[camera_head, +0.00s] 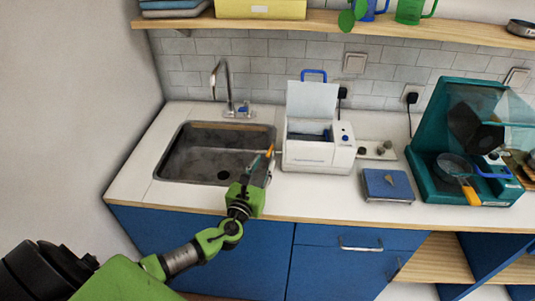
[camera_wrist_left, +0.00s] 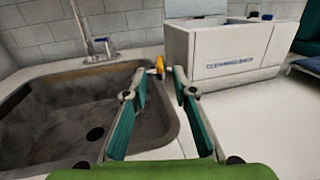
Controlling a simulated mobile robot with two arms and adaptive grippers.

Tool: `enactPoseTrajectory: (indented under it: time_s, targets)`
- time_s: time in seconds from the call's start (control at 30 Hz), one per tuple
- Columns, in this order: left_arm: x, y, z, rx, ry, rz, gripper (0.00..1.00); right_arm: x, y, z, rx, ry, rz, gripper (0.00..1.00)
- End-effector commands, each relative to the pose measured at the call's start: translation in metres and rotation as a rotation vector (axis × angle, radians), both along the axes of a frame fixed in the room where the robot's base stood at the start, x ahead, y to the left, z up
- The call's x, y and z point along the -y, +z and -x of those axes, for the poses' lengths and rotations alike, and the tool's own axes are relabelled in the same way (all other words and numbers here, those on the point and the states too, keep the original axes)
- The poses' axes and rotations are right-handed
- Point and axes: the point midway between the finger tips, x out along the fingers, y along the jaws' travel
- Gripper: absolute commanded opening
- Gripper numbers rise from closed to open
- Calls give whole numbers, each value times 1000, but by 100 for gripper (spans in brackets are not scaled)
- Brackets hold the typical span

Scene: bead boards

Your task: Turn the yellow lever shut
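The yellow lever (camera_head: 270,150) is a small upright piece at the left side of the white cleaning bath (camera_head: 318,157), near the right rim of the sink. In the left wrist view the lever (camera_wrist_left: 159,66) shows in the gap between my fingertips, beside the bath's front left corner. My left gripper (camera_head: 261,165) is open, its two green fingers spread apart. Nothing is seen gripped; I cannot tell if either finger touches the lever. The lever's lower part and its valve are hard to make out. My right gripper is out of view.
The sink (camera_head: 190,175) with its tap (camera_head: 225,90) lies left of the bath, whose lid stands open. A blue scale-like box (camera_head: 387,185) and a teal machine (camera_head: 430,165) stand to the right. The counter in front of the bath is clear.

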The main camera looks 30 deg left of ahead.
Motion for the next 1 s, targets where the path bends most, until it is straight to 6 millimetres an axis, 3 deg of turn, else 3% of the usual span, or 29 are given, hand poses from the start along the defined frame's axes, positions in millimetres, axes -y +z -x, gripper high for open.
enactPoseTrajectory:
  time_s: [0.1, 0.3, 0.67, 0.77, 1.0]
  targets:
    - [-4, 1, -22, 1, 1, 1, 25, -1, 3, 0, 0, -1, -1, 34]
    - [-7, 0, -42, 0, 0, 1, 25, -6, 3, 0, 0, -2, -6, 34]
    - [-8, -1, -46, -1, 0, 2, 25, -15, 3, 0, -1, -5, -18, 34]
    - [-8, -1, -46, -1, 0, 2, 2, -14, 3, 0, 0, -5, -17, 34]
    - [-8, 0, -46, 1, 6, 3, 0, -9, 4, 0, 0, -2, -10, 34]
